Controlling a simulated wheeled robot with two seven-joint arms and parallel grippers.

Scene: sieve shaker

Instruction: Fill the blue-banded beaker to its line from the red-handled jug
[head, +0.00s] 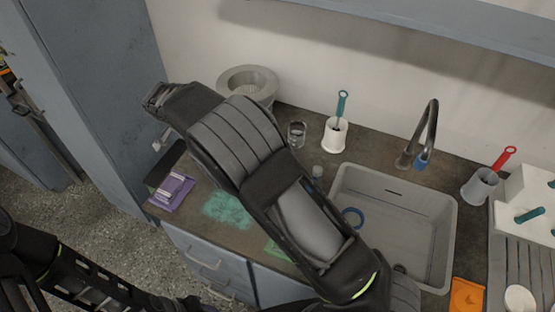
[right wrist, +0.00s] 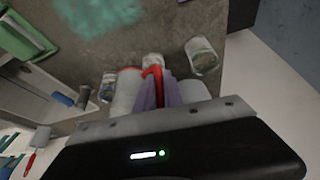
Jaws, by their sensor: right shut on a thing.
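My right gripper (right wrist: 158,92) is shut on the red handle (right wrist: 153,74) of the jug. The jug's pale body (right wrist: 124,92) shows beside the fingers in the right wrist view; its tilt and contents cannot be told. One clear glass vessel (right wrist: 202,57) stands on the counter beyond the fingers, and another (right wrist: 107,87) is to the left. In the head view a glass (head: 297,133) stands near the wall and a small one (head: 317,172) near the sink. My right arm hides the jug there. My left gripper is out of view.
A white holder (head: 335,134) with a teal-handled brush and a grey pot (head: 480,188) stand by the wall. A round grey vessel (head: 248,78) is at the back left.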

